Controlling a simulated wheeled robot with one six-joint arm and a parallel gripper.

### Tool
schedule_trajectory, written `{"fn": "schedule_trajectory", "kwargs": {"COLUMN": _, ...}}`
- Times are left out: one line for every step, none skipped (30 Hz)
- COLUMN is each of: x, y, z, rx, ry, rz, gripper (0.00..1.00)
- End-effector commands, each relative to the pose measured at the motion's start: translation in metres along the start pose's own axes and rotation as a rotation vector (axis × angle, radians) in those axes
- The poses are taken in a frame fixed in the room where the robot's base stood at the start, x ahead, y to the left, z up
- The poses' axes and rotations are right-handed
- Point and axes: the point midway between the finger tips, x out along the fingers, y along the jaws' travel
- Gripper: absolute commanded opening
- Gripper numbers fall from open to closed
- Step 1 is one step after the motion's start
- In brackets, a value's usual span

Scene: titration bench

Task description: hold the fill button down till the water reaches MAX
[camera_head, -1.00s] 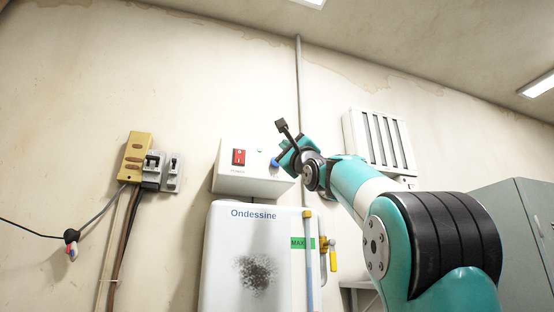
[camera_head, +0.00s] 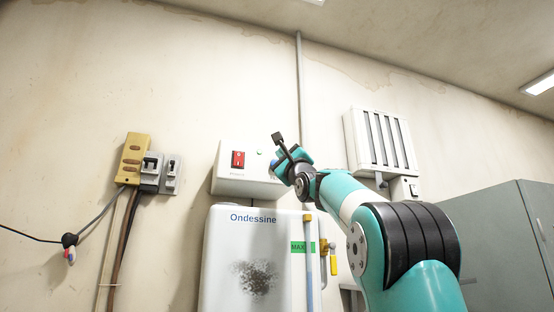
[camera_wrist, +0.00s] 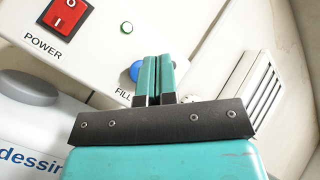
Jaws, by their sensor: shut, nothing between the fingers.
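The blue fill button (camera_wrist: 137,70) sits on the white control box (camera_head: 226,181), above the printed word FILL in the wrist view. My gripper (camera_wrist: 159,62) is shut and empty, its fingertips in front of the button's right part. I cannot tell whether they touch it or whether it is pressed in. In the head view my gripper (camera_head: 283,160) is at the box's right end and mostly hides the button. The green MAX label (camera_head: 302,247) is on the tank (camera_head: 225,265), beside the upright sight tube (camera_head: 309,275). The water level cannot be made out.
A red power switch (camera_wrist: 68,14) and a small green lamp (camera_wrist: 127,27) are on the box. A yellow-handled valve (camera_head: 333,262) is right of the tube. A vented wall unit (camera_head: 380,140) hangs behind my arm. Wall switches (camera_head: 151,172) are at left.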

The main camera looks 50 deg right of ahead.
Motion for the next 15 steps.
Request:
{"fn": "schedule_trajectory", "kwargs": {"x": 0.007, "y": 0.002, "z": -0.003, "rx": 0.002, "ry": 0.001, "rz": 0.002, "gripper": 0.00}}
{"fn": "schedule_trajectory", "kwargs": {"x": 0.010, "y": 0.004, "z": -0.004, "rx": 0.002, "ry": 0.001, "rz": 0.002, "gripper": 0.00}}
{"fn": "schedule_trajectory", "kwargs": {"x": 0.012, "y": 0.006, "z": -0.006, "rx": 0.002, "ry": 0.001, "rz": 0.001, "gripper": 0.00}}
{"fn": "schedule_trajectory", "kwargs": {"x": 0.014, "y": 0.007, "z": -0.008, "rx": 0.002, "ry": 0.000, "rz": 0.001, "gripper": 0.00}}
{"fn": "schedule_trajectory", "kwargs": {"x": 0.016, "y": 0.008, "z": -0.009, "rx": 0.002, "ry": 0.000, "rz": 0.000, "gripper": 0.00}}
{"fn": "schedule_trajectory", "kwargs": {"x": 0.017, "y": 0.010, "z": -0.010, "rx": 0.001, "ry": 0.000, "rz": 0.000, "gripper": 0.00}}
{"fn": "schedule_trajectory", "kwargs": {"x": 0.018, "y": 0.011, "z": -0.011, "rx": 0.001, "ry": 0.000, "rz": 0.000, "gripper": 0.00}}
{"fn": "schedule_trajectory", "kwargs": {"x": 0.019, "y": 0.012, "z": -0.012, "rx": 0.000, "ry": 0.000, "rz": 0.000, "gripper": 0.00}}
{"fn": "schedule_trajectory", "kwargs": {"x": 0.020, "y": 0.013, "z": -0.013, "rx": 0.000, "ry": 0.000, "rz": 0.000, "gripper": 0.00}}
{"fn": "schedule_trajectory", "kwargs": {"x": 0.020, "y": 0.014, "z": -0.014, "rx": 0.000, "ry": 0.000, "rz": 0.000, "gripper": 0.00}}
{"fn": "schedule_trajectory", "kwargs": {"x": 0.021, "y": 0.014, "z": -0.014, "rx": 0.000, "ry": 0.000, "rz": 0.000, "gripper": 0.00}}
{"fn": "schedule_trajectory", "kwargs": {"x": 0.021, "y": 0.015, "z": -0.015, "rx": 0.000, "ry": 0.000, "rz": 0.000, "gripper": 0.00}}
{"fn": "schedule_trajectory", "kwargs": {"x": 0.021, "y": 0.015, "z": -0.015, "rx": 0.000, "ry": 0.000, "rz": 0.000, "gripper": 0.00}}
{"fn": "schedule_trajectory", "kwargs": {"x": 0.021, "y": 0.015, "z": -0.015, "rx": 0.000, "ry": 0.000, "rz": 0.000, "gripper": 0.00}}
{"fn": "schedule_trajectory", "kwargs": {"x": 0.021, "y": 0.015, "z": -0.015, "rx": 0.000, "ry": 0.000, "rz": 0.000, "gripper": 0.00}}
